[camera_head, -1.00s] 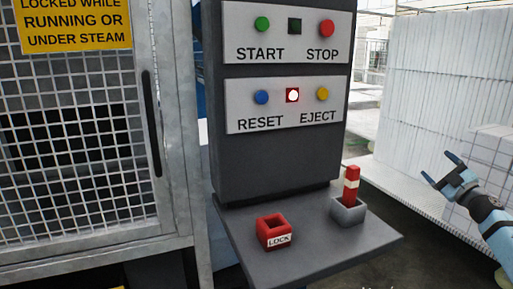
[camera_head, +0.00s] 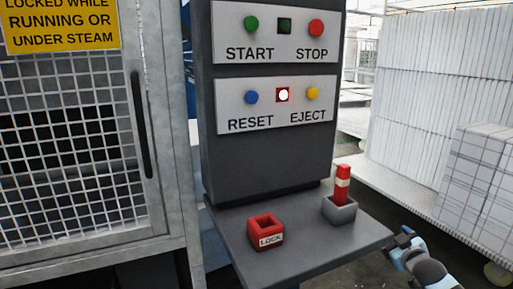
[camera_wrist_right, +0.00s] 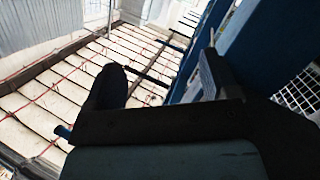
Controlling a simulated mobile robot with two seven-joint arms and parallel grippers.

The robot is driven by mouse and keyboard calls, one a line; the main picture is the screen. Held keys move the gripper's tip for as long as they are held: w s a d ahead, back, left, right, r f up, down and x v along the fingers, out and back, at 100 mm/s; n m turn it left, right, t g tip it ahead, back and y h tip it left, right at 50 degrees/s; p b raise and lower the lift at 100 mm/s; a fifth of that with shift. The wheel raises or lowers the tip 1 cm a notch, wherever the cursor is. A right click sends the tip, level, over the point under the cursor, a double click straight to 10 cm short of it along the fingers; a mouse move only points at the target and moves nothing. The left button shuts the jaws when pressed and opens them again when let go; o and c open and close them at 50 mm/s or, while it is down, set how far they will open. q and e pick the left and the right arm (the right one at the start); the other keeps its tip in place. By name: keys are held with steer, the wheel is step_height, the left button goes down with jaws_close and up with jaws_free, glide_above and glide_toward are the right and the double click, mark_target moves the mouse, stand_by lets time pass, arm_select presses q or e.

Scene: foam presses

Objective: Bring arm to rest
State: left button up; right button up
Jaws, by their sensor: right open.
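My right gripper (camera_head: 400,242) is low at the right in the head view, beside the right end of the console shelf and foreshortened. In the right wrist view its dark jaws (camera_wrist_right: 160,76) are apart with nothing between them. My left gripper is in neither view.
The console (camera_head: 265,150) has START, STOP, RESET and EJECT buttons and a lit lamp (camera_head: 283,95). Its shelf (camera_head: 300,235) carries a red LOCK holder (camera_head: 266,233) and a grey holder (camera_head: 339,210) with a red-and-white peg (camera_head: 342,185). A mesh door (camera_head: 70,150) stands left, white stacked panels (camera_head: 430,90) right.

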steer(key=s+a+f+g+y, duration=0.1)
steer(key=s+a+f+y, duration=0.25)
steer(key=s+a, duration=0.95)
steer(key=s+a+f+g+y, duration=0.15)
steer(key=s+a+f, duration=0.35)
steer(key=s+a, duration=0.7)
steer(key=s+a+r+m+y, duration=0.15)
steer(key=s+a+r, duration=0.3)
steer(key=s, duration=0.55)
arm_select(q)
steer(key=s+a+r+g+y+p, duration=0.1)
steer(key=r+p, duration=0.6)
steer(key=p, duration=0.9)
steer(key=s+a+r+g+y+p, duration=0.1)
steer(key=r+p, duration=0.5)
steer(key=p, duration=1)
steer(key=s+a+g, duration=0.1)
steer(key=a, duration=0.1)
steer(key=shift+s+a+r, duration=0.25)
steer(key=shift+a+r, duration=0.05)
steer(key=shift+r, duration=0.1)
arm_select(e)
steer(key=s+d+r+g+h, duration=0.1)
steer(key=d+r, duration=0.1)
steer(key=r, duration=0.4)
steer(key=s+d+r+g+h, duration=0.1)
steer(key=d+r, duration=0.1)
steer(key=r, duration=0.5)
steer(key=shift+s+m+g+h, duration=0.35)
steer(key=shift+s, duration=0.05)
